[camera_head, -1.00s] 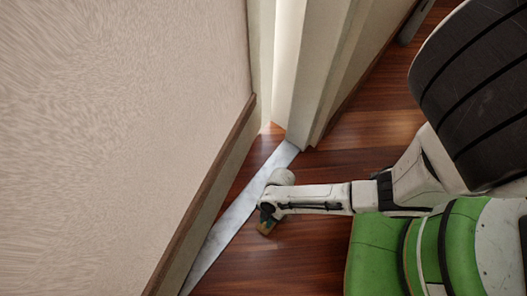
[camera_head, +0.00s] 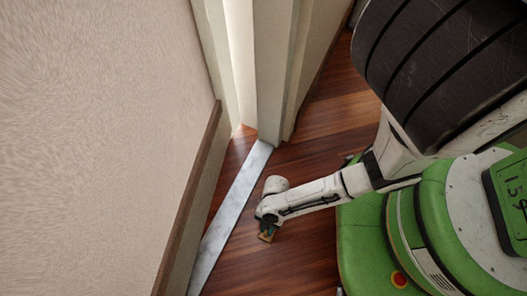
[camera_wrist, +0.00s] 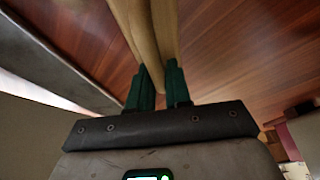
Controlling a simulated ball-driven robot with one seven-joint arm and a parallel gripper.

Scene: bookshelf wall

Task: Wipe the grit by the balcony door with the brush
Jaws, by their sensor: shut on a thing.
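My gripper (camera_head: 266,220) is low over the wooden floor, just right of the pale marble strip at the doorway. It is shut on the brush (camera_head: 266,236), of which a small tan part shows below the fingers. In the wrist view, the green fingers of my gripper (camera_wrist: 161,80) close on the long tan brush (camera_wrist: 152,30), which runs out of the top of the picture. Its bristles are not clear, and I cannot tell whether it touches the floor. I cannot make out any grit in either view.
The marble strip (camera_head: 232,208) runs along the wall to a white door frame (camera_head: 268,70). A beige wall (camera_head: 100,130) with a brown-topped skirting (camera_head: 188,205) fills the left. Bare wooden floor (camera_head: 315,115) lies right of the strip.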

